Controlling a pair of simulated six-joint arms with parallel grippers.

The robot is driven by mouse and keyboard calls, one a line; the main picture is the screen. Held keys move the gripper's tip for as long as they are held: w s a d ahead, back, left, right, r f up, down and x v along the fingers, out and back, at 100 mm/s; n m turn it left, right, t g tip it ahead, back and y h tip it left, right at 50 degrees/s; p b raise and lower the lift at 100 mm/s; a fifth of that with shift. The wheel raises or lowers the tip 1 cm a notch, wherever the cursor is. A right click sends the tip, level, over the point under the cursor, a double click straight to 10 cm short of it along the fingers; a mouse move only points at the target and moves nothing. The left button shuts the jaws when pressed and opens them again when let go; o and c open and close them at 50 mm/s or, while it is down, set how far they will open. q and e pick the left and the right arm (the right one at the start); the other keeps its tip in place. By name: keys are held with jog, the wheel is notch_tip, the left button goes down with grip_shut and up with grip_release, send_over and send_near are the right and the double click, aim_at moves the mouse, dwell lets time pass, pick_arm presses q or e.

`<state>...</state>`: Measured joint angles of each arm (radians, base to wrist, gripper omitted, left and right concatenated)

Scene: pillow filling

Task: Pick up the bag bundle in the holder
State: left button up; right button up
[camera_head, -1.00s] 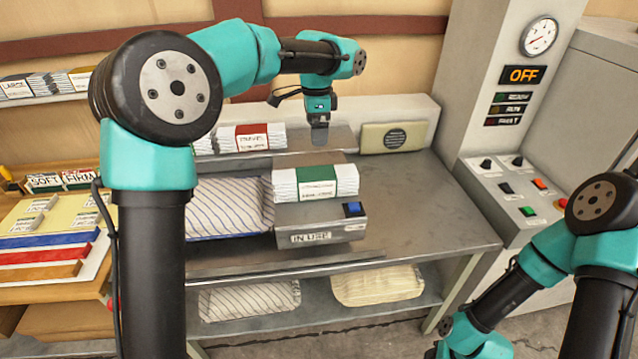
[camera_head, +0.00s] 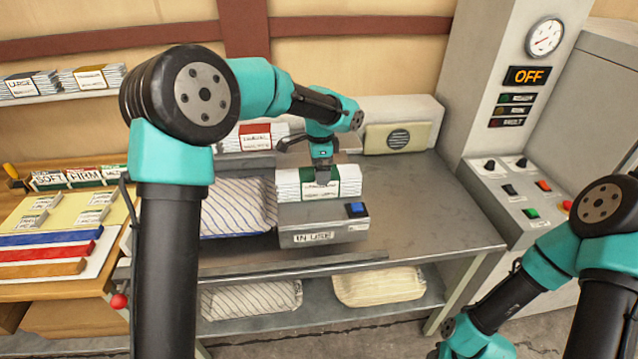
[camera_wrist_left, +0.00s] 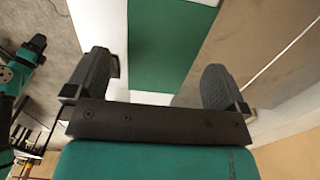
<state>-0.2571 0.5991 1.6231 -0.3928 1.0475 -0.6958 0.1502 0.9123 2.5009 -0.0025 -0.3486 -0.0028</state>
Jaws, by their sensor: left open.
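The bag bundle (camera_head: 290,186) is a white stack with a green band, lying on the grey holder (camera_head: 322,232) marked "IN USE" on the bench. My left gripper (camera_head: 322,180) is at the bundle's green band, pointing down. In the left wrist view the open fingers of my left gripper (camera_wrist_left: 160,82) have the green band (camera_wrist_left: 165,45) and white paper between or just beyond them. I cannot tell whether the fingers touch the bundle. The tips of my right gripper are out of view; only my right arm shows at the lower right.
A striped pillow (camera_head: 238,205) lies left of the holder. A beige speaker-like box (camera_head: 397,137) stands at the back. The control cabinet (camera_head: 527,75) reads OFF. The bench is clear right of the holder.

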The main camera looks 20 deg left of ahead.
pick_arm(q)
jog(key=shift+a+f, duration=0.1)
jog(key=shift+f, duration=2.45)
jog(key=c, duration=1.3)
jog(key=shift+r, duration=0.2)
